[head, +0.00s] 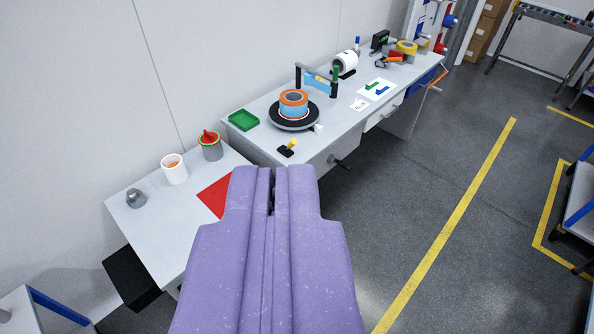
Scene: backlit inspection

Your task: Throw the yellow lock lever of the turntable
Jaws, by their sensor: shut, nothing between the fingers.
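A black round turntable (294,119) stands on the far workbench, with an orange and blue ring-shaped part (293,104) on it. The yellow lock lever (292,144) sits on a small black base in front of the turntable, near the bench's front edge. It is small, and its exact position is hard to tell. My gripper (272,172) is purple and fills the lower middle of the view. It is shut and empty, apart from the lever, which shows beyond its tips.
A green tray (243,120) stands left of the turntable. A blue and black frame (318,80) stands behind it. A nearer table holds a red mat (214,197), a white cup (174,169), a grey pot (211,148) and a grey object (136,198).

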